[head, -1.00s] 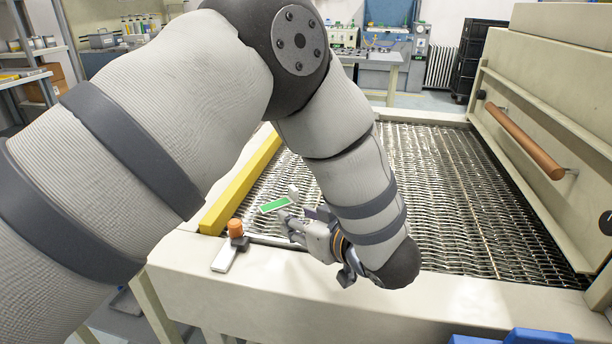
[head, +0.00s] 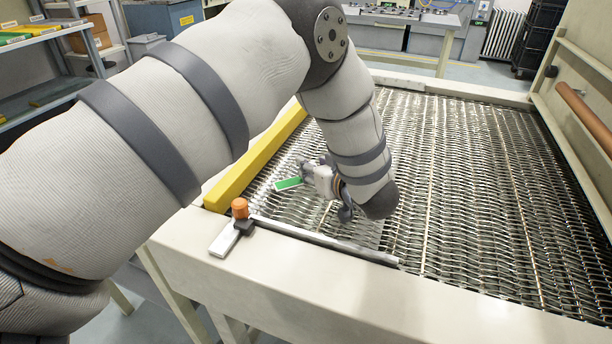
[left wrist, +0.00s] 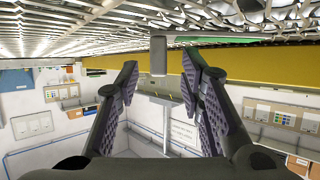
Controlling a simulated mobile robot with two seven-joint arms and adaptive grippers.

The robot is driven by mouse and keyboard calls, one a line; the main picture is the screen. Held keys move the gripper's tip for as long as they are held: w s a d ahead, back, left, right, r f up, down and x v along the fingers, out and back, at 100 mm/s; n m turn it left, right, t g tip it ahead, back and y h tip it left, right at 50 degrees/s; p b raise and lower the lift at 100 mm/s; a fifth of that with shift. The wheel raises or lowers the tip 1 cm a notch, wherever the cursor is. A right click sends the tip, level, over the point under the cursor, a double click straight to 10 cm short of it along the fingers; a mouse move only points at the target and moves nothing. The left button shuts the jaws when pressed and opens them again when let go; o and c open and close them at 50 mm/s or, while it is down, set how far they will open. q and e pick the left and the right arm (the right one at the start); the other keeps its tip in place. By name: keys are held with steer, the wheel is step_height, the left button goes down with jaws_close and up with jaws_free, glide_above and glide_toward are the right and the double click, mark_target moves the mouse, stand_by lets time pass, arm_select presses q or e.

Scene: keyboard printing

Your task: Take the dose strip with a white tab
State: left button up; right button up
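The dose strip (head: 288,184) is a flat green strip with a pale edge, lying on the wire mesh belt beside the yellow rail. Its white tab is hard to make out in the head view, behind my fingers. My left gripper (head: 307,169) is right beside the strip. The wrist view shows its two fingers (left wrist: 160,78) apart, with nothing gripped. My right gripper is not in view.
The mesh belt (head: 450,190) spreads wide to the right. A yellow rail (head: 255,160) borders its left side. A metal bar (head: 325,240) with an orange knob (head: 240,208) lies along the front edge. A copper-coloured roller (head: 585,115) is at the right.

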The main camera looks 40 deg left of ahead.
arm_select(q)
steer(key=shift+w+a+f, duration=0.15)
jaws_close()
steer(key=shift+r, duration=0.3)
step_height(320, 180, up, 3)
steer(key=shift+f+p, duration=0.1)
steer(key=shift+p, duration=0.2)
steer(key=a+r+p+v, duration=0.1)
steer(key=r+v, duration=0.2)
steer(key=v, duration=1.4)
steer(key=shift+w+a+r+p, duration=0.2)
steer(key=shift+a+p, duration=0.05)
steer(key=shift+p, duration=0.15)
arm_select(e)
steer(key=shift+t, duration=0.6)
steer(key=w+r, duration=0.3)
